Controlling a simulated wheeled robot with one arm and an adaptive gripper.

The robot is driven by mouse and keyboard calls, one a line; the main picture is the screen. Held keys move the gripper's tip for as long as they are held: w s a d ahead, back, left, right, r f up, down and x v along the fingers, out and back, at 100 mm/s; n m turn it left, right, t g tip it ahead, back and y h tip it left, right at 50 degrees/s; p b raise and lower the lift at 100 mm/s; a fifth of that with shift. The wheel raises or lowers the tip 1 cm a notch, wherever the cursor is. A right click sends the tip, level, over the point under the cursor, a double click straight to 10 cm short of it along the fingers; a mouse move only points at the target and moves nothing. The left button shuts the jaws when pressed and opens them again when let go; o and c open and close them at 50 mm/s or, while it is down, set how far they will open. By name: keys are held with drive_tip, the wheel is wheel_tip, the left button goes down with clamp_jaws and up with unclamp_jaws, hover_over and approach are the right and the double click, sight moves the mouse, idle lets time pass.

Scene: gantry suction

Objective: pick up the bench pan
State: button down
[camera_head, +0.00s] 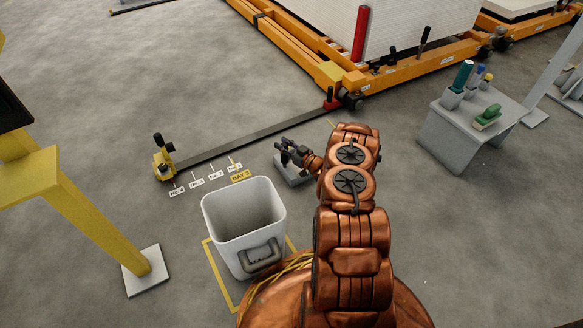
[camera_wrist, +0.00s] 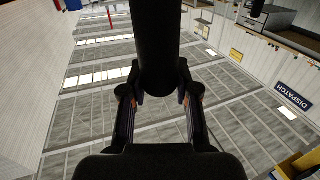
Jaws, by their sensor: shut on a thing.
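The bench pan (camera_head: 294,178) is a small grey piece beyond the white bin in the head view, partly hidden by my gripper. My gripper (camera_head: 290,152) is at the end of my copper-coloured arm, right over the pan. In the wrist view, the two fingers (camera_wrist: 160,88) are shut on a thick black cylinder (camera_wrist: 158,40), which looks like the pan's handle. The pan's grey body does not show clearly there. I cannot tell whether the pan touches the floor.
A white bin (camera_head: 222,240) stands close to my arm, with small labels (camera_head: 205,176) on the floor behind it. A yellow post (camera_head: 95,225) is at left. A grey bench (camera_head: 465,130) with bottles and a green item is at right. An orange cart (camera_head: 400,72) stands behind.

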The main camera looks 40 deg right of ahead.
drive_tip(key=shift+r, duration=0.1)
drive_tip(key=shift+r+p, duration=1.25)
drive_tip(key=shift+r, duration=0.65)
drive_tip(key=shift+p+v, duration=0.3)
drive_tip(key=shift+v, duration=0.5)
drive_tip(key=d+r+p+v, duration=0.1)
drive_tip(key=p+v, duration=0.4)
drive_tip(key=v, duration=0.9)
drive_tip(key=shift+d, duration=0.35)
drive_tip(key=c, duration=1.4)
unclamp_jaws()
clamp_jaws()
